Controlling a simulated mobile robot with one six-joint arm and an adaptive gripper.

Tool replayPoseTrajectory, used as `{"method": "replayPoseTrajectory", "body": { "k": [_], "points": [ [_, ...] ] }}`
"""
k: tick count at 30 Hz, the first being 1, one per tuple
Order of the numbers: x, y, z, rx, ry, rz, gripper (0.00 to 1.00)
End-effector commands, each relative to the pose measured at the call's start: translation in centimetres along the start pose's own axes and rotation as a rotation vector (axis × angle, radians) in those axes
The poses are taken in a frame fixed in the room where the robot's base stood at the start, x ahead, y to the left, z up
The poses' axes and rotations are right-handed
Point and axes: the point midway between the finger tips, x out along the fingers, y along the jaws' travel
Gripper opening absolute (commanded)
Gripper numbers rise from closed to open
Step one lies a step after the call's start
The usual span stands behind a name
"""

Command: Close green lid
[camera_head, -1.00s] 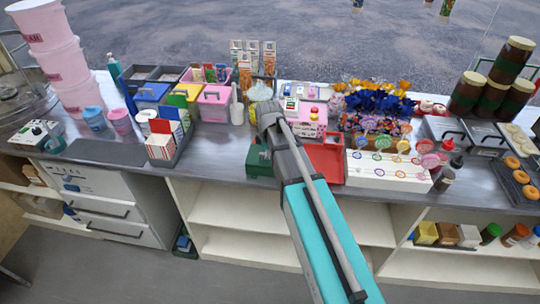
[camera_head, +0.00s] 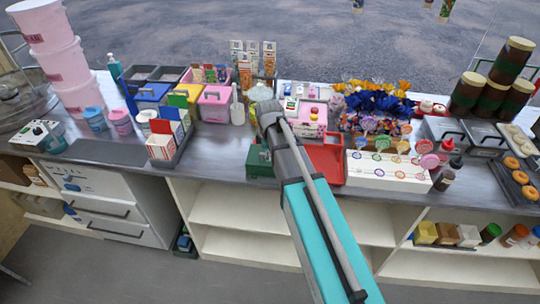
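A dark green box-like thing (camera_head: 258,161) sits at the front edge of the counter, left of my arm. My arm covers its right side, and I cannot tell how its lid stands. An open red tray or box (camera_head: 329,160) is just right of my arm. My arm reaches up from the bottom over the counter, and its grey end, with my gripper (camera_head: 267,112), is just behind the green thing. The fingers are not clear, so I cannot tell whether they are open or touching anything.
Blue, yellow and pink bins (camera_head: 214,106) with a white scoop stand behind to the left. A pink and white box (camera_head: 312,121) stands right of my gripper. A white lollipop stand (camera_head: 388,172) is at the front right. Bare counter (camera_head: 213,155) lies left of the green thing.

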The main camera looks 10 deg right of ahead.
Motion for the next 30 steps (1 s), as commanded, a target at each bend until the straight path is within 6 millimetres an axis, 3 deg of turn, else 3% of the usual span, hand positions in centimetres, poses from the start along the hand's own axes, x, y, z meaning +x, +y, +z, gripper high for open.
{"method": "replayPoseTrajectory", "body": {
  "k": [30],
  "points": [
    [-10.0, 0.0, 0.0, 0.0, 0.0, 0.0, 0.57]
  ]
}}
